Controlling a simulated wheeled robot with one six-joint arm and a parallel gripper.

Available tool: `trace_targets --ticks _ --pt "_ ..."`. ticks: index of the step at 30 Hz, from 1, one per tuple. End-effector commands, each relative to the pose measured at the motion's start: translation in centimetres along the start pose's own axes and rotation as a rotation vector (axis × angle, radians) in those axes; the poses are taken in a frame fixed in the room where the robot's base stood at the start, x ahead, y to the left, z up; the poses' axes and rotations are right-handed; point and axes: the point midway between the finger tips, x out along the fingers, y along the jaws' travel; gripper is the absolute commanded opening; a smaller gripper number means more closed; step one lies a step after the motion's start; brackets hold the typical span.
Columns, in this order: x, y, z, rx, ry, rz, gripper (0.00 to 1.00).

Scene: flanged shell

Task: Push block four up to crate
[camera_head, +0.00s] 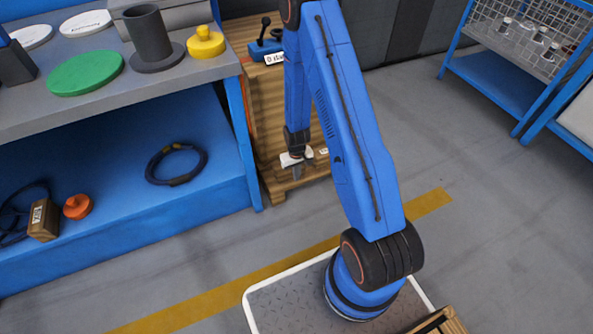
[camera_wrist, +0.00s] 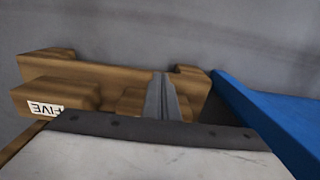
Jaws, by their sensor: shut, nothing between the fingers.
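My gripper (camera_head: 297,172) points down at the near end of a slatted wooden stand. In the wrist view its grey fingers (camera_wrist: 161,98) are together, with nothing between them. A wooden block marked FIVE (camera_wrist: 75,93) lies left of the fingers in that view. Another small wooden piece (camera_wrist: 129,104) shows right beside the fingers, with no readable label; I cannot tell whether it is block four or whether the fingers touch it. A long wooden piece with raised ends (camera_wrist: 95,68) lies behind them, perhaps part of the crate. No FOUR label is readable.
A blue bench (camera_head: 215,190) stands close at left, with a labelled wooden block (camera_head: 43,221), an orange knob (camera_head: 77,206) and a coiled cable (camera_head: 176,165) on its lower shelf. A blue clamp-like device (camera_head: 266,48) sits on the stand (camera_head: 262,110).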

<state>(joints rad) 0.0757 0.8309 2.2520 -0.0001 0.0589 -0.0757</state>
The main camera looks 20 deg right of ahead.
Motion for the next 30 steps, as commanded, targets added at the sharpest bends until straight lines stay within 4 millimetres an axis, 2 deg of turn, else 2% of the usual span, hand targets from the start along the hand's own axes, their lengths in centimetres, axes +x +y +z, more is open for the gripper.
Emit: trace_targets --ticks 7,9,15,30 --pt "3.4 0.0 -0.1 0.0 0.0 0.0 0.0" --pt "3.1 0.0 -1.5 0.0 0.003 0.0 0.0" --pt "3.1 0.0 -3.4 0.0 0.001 0.0 0.0" --pt "3.1 0.0 -4.2 0.0 0.001 0.0 0.0"
